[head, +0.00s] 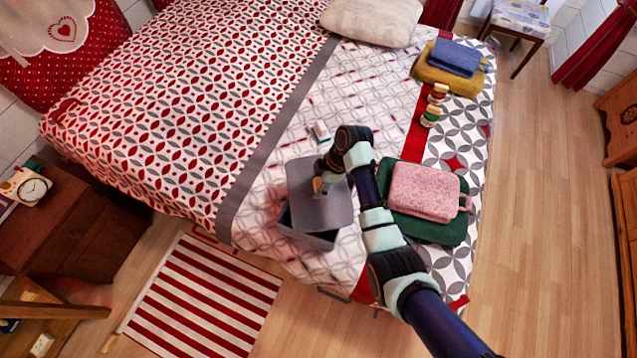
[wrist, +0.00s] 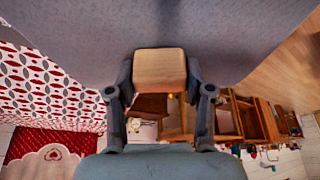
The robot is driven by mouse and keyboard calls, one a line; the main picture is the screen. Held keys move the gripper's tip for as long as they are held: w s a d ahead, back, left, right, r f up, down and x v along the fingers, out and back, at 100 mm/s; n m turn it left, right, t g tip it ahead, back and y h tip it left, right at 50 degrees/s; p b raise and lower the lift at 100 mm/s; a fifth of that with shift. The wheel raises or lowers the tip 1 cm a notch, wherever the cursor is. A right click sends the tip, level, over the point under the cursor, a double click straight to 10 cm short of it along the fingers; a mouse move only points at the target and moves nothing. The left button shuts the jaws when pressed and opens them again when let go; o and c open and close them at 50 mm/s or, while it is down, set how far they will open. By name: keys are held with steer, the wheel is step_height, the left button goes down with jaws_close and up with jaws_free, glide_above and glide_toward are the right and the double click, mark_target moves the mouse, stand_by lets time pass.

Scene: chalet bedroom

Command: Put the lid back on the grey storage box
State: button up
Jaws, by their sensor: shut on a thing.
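The grey lid (head: 325,207) is held above the bed's foot end in the head view. My gripper (head: 322,181) is shut on its wooden handle. In the wrist view the pale wooden handle (wrist: 160,70) sits between both fingers of my gripper (wrist: 160,85), and the lid's grey face (wrist: 70,40) fills the top. The grey storage box (head: 308,236) is on the bed under the lid, showing past its lower edge. The lid looks offset toward the head of the picture from the box. The box's inside is mostly hidden.
A green folded cloth (head: 440,230) with a pink towel (head: 425,190) lies right of my arm. A small white item (head: 321,131) lies above the lid. Striped jars (head: 430,115) and yellow and blue folded cloths (head: 452,62) are farther up. A nightstand (head: 70,225) stands left.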

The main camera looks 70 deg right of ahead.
step_height(320, 180, down, 5)
steer(key=b, duration=0.3)
steer(key=shift+b, duration=0.3)
steer(key=shift+f+p, duration=0.25)
steer(key=shift+p, duration=0.05)
stand_by(2.1)
steer(key=o, duration=1.7)
step_height(320, 180, up, 7)
steer(key=p, duration=0.6)
steer(key=shift+r+p, duration=0.1)
steer(key=shift+p, duration=0.2)
